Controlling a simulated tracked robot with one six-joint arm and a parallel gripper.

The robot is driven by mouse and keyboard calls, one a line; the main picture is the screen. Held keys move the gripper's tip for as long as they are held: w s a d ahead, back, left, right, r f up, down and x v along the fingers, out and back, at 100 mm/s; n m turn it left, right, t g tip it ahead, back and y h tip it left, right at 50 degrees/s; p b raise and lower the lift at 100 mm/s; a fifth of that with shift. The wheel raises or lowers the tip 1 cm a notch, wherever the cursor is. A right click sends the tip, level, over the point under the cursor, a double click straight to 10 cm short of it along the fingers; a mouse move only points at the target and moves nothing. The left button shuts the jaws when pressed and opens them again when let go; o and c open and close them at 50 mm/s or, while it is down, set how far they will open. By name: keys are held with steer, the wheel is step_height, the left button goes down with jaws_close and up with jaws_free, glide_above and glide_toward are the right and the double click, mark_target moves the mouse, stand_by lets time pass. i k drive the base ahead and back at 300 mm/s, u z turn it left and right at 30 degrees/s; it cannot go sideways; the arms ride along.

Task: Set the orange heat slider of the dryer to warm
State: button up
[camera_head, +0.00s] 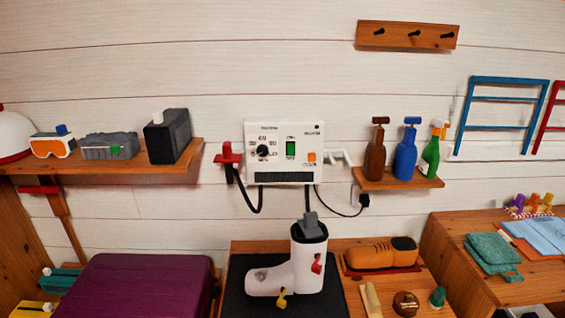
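The dryer (265,133) is a white box fixed to the white plank wall, near the middle of the view. Its orange heat slider (312,157) sits at the lower right of the front panel. The small lettering by the slider is too small to read, so I cannot tell its setting. A black round knob (263,151) is at the panel's left and a green switch (291,149) is in the middle. My gripper is not in view.
Black hoses hang below the dryer, with a red fitting (228,156) at its left. A bottle shelf (398,184) is close at the right and a goggles shelf (100,165) at the left. A white boot (300,272) stands on the bench below. The space before the panel looks clear.

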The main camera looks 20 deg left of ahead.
mark_target(312, 157)
steer(key=z, duration=0.1)
steer(key=k, duration=0.25)
steer(key=u, duration=1.1)
steer(key=i, duration=0.95)
steer(key=u, duration=0.05)
